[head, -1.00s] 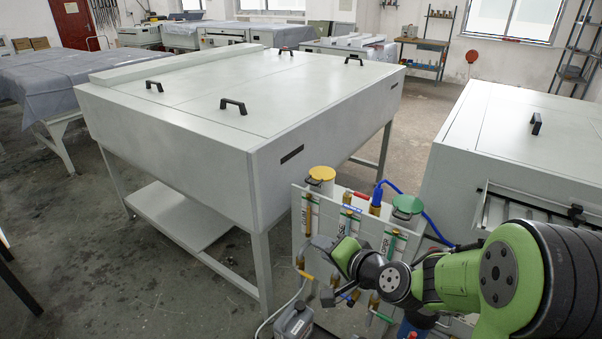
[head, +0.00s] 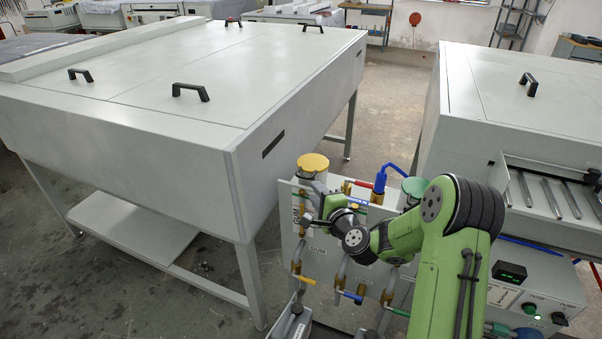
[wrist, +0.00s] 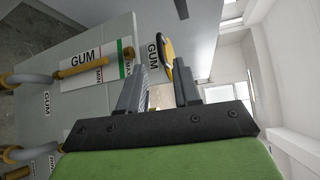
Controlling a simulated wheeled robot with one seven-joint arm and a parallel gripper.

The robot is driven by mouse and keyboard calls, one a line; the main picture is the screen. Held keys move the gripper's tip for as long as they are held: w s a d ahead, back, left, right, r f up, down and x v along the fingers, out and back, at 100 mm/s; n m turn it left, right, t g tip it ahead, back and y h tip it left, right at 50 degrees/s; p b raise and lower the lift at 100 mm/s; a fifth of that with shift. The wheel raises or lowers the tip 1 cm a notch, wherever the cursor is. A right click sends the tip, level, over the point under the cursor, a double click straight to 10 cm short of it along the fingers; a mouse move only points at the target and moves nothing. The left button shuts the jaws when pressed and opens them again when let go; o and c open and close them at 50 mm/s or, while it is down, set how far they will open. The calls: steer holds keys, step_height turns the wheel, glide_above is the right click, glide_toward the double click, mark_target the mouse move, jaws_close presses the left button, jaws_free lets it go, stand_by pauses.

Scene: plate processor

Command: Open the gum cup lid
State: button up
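The gum cup (head: 309,178) has a yellow lid (head: 312,162), which lies flat on top in the head view. The cup stands at the upper left of the white panel. My gripper (head: 312,193) is beside the cup just below the lid, and its arm partly hides the cup. In the wrist view my gripper (wrist: 160,72) is open, its two fingers apart. The yellow lid (wrist: 168,58) shows edge-on between and beyond the fingertips, with the GUM-labelled cup (wrist: 152,58) to its left. I cannot tell whether a finger touches the lid.
Pipes with coloured handles (head: 348,297) hang below. A large grey machine (head: 190,100) is at left, another (head: 530,130) at right.

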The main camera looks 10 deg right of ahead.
mark_target(302, 177)
steer(key=x, duration=1)
steer(key=shift+w, duration=0.15)
steer(key=shift+f, duration=0.1)
jaws_close()
